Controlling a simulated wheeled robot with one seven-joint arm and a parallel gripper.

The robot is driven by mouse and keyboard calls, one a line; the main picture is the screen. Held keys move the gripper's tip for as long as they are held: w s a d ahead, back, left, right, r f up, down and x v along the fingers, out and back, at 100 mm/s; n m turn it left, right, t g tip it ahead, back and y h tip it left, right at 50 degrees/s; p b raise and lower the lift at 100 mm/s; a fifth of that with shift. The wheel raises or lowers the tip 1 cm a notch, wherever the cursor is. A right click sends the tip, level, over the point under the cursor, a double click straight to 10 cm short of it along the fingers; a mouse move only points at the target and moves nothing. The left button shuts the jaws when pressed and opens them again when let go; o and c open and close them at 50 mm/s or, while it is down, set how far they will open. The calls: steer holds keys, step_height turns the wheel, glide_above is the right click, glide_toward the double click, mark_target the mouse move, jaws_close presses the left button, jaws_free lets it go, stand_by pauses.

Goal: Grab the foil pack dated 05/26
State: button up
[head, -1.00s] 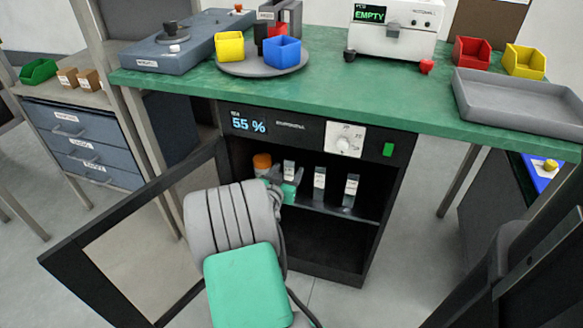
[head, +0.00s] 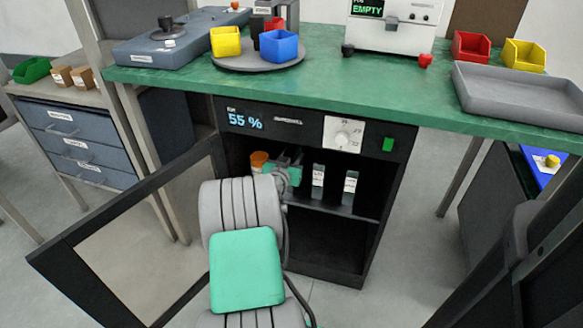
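Two foil packs stand upright on the upper shelf of the open dark cabinet: a middle pack (head: 317,181) and a right pack (head: 349,187), each with a white label. The dates on them are too small to read. My gripper (head: 297,168) reaches into the cabinet just left of the middle pack. A third pack, seen there earlier, is now hidden behind my gripper. The fingers are too small and covered to show whether they are open or hold anything.
The cabinet door (head: 130,225) hangs open to the left, beside my arm. An orange-capped jar (head: 259,161) stands at the shelf's left end. The green worktop (head: 330,90) overhangs the cabinet. The lower compartment (head: 325,235) looks empty.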

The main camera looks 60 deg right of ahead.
jaws_close()
steer(key=shift+r, duration=0.2)
stand_by(0.4)
